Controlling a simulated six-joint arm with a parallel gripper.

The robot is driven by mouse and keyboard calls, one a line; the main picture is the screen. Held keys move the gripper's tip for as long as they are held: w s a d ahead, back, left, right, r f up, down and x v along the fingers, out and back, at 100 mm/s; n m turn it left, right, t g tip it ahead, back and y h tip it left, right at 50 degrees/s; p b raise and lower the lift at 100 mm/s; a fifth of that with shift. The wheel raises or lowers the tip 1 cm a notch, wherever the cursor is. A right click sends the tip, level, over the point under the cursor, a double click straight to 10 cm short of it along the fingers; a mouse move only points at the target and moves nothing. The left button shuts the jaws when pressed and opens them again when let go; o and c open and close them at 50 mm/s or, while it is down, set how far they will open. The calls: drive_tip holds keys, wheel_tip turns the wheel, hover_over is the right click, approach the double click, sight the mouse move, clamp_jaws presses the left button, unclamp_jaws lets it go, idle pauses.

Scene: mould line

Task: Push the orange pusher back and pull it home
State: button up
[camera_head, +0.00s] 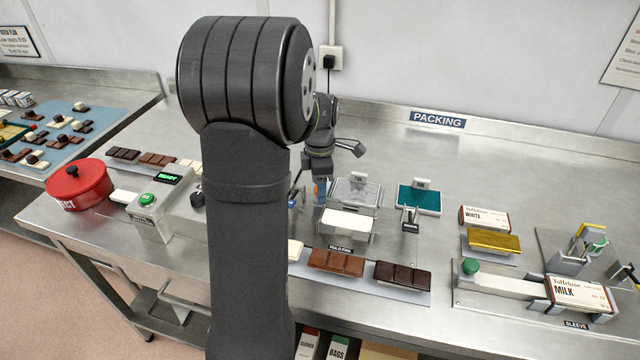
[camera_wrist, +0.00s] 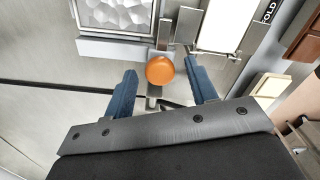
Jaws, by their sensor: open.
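The orange pusher (camera_wrist: 160,70) shows in the wrist view as a round orange knob, with grey metal parts beside and below it. It sits between my gripper's two blue fingertips (camera_wrist: 161,68), with a gap visible on each side. My gripper is open and its fingers straddle the knob in this view; I cannot tell how far the knob is below the fingertips. In the head view my gripper (camera_head: 320,190) is small and partly behind my own arm, left of the fold station. The pusher is not clear in that view.
A textured plate in a grey frame (camera_wrist: 115,16) lies close to the left of the knob, and a white pad (camera_wrist: 222,22) to the right. The fold station's white pad (camera_head: 346,222), chocolate bars (camera_head: 336,262) and a teal pad (camera_head: 418,199) are nearby.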

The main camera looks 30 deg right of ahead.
clamp_jaws()
drive_tip(key=w+d, duration=0.6)
drive_tip(key=shift+w+d+r, duration=0.1)
drive_tip(key=shift+w+d, duration=0.1)
drive_tip(key=shift+c, duration=0.4)
unclamp_jaws()
drive_tip(key=shift+w, duration=0.1)
drive_tip(key=shift+o, duration=0.4)
wheel_tip(320, 180, up, 17)
drive_tip(key=shift+r, duration=0.15)
